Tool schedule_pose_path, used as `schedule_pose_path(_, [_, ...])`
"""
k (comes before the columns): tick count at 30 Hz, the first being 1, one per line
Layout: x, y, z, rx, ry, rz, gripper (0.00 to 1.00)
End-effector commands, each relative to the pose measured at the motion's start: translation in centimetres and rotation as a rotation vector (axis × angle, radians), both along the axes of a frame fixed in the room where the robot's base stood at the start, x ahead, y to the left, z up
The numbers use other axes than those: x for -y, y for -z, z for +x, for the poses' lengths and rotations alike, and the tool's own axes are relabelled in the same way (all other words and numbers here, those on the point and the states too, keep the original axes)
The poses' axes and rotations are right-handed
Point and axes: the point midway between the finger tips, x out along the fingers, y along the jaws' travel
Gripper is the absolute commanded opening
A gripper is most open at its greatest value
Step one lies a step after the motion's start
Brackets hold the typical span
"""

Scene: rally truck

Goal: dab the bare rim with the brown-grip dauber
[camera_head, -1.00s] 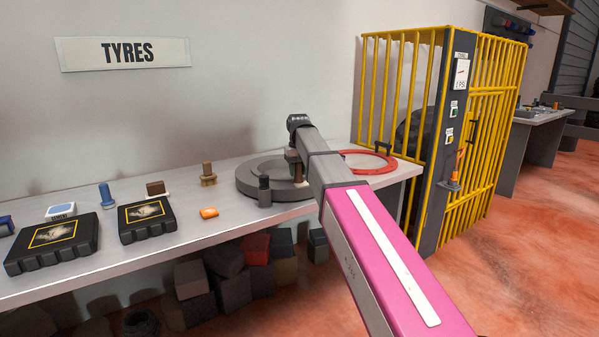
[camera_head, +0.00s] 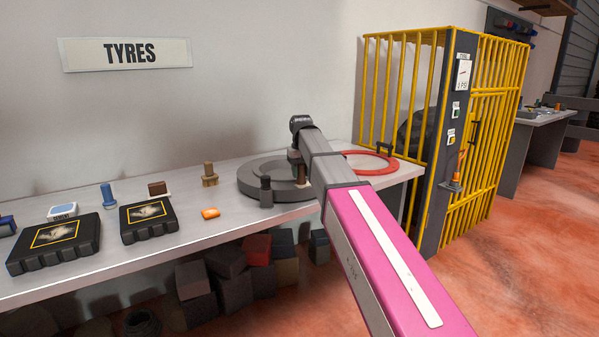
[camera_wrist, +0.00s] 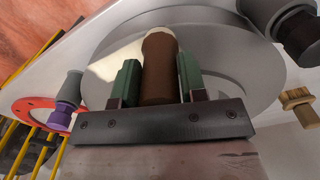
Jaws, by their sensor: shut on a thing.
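My gripper (camera_wrist: 160,80) is shut on the brown-grip dauber (camera_wrist: 160,75), with a green finger on each side of the brown grip. The dauber's pale head (camera_wrist: 158,34) points away from the wrist, over a grey round rim (camera_wrist: 235,70). I cannot tell whether the pale head touches it. In the head view the grey rim (camera_head: 250,183) lies flat on the bench, and my arm covers its right part. My gripper (camera_head: 298,166) is at the rim, mostly hidden by my arm.
A short dark post (camera_head: 265,191) stands at the rim's front edge. A red ring (camera_head: 393,166) lies to the right, near the yellow cage (camera_head: 400,90). An orange item (camera_head: 209,213), a tan peg (camera_head: 209,175), a blue peg (camera_head: 107,196) and black cases (camera_head: 147,218) lie left.

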Motion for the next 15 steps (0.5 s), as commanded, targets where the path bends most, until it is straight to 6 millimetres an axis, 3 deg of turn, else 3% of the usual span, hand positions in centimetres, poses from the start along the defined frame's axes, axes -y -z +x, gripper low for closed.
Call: schedule_pose_path(15, [-0.22, -0.04, 0.45, 0.000, 0.000, 0.000, 0.11])
